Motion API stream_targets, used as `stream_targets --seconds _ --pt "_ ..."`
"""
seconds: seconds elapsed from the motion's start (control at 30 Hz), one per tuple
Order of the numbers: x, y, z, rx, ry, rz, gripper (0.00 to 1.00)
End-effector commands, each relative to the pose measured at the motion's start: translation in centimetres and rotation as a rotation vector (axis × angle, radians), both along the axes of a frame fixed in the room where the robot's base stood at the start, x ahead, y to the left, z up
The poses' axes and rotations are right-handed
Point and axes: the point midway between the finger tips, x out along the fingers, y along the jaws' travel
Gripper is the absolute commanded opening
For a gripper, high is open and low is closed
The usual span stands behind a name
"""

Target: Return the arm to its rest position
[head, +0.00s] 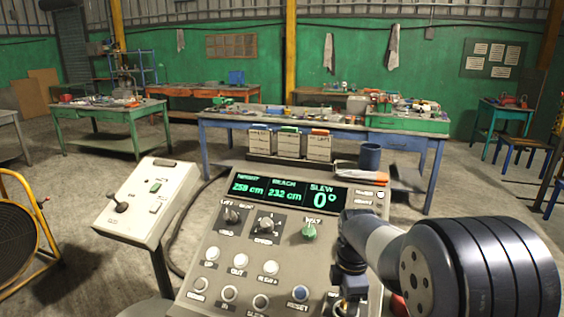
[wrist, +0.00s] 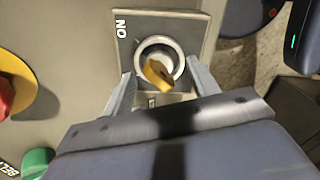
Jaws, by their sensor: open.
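My arm reaches in from the lower right of the head view, its dark cylindrical joint filling that corner over the grey control console (head: 225,262). In the wrist view my gripper (wrist: 160,68) is open, with one finger on each side of a round switch with a yellow key-like handle (wrist: 157,74). Whether the fingers touch the switch I cannot tell. In the head view my fingertips are hidden or below the frame.
A red button on yellow (wrist: 6,95) and a green knob (wrist: 36,160) lie left of my gripper. The console display (head: 305,195) reads slew 0°. A light side panel (head: 148,200) stands at left. A blue workbench (head: 300,128) is behind the console.

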Motion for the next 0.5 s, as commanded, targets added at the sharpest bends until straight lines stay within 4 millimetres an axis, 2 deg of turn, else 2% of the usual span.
stream_targets --seconds 0.4,0.5 --pt "-0.1 0.0 -0.1 0.000 -0.002 0.343 0.56" --pt "0.0 0.0 2.1 -0.001 -0.006 0.347 0.56"
